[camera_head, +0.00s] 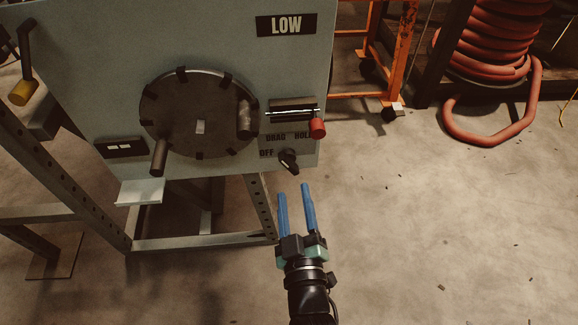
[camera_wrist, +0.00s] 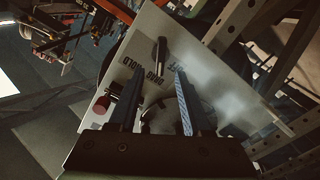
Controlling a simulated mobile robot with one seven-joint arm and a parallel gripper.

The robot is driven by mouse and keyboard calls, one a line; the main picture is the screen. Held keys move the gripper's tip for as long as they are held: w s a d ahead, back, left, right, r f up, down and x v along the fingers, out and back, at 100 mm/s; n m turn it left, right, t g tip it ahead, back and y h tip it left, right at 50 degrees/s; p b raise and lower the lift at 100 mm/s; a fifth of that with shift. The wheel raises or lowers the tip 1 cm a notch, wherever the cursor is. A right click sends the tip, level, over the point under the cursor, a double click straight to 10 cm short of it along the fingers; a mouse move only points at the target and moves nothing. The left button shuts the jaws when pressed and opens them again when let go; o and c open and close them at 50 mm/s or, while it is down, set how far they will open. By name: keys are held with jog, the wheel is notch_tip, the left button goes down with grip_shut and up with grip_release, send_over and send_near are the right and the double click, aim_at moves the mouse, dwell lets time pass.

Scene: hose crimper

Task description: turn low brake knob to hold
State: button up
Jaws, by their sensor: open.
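The low brake knob (camera_head: 288,161) is a small black handle low on the grey panel, under the LOW sign (camera_head: 286,25). The printed words OFF, DRAG and HOLD sit around its upper side. A pale mark shows near its upper left end, but I cannot tell exactly which word it points at. My gripper (camera_head: 292,188) is open and empty, with two blue fingers just below the knob and apart from it in the picture. In the wrist view the knob (camera_wrist: 160,50) appears just beyond and between the fingertips, with the lettering upside down.
A red-knobbed lever (camera_head: 317,128) sits close above right of the knob. A dark drum (camera_head: 190,125) with stub handles is to the left. A steel stand (camera_head: 205,242) is below the panel. Open floor lies right; a red hose coil (camera_head: 500,45) stands behind.

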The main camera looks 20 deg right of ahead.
aim_at(289, 168)
jog(key=b+x, duration=0.2)
jog(key=x, duration=0.6)
jog(key=shift+w, duration=0.25)
grip_shut()
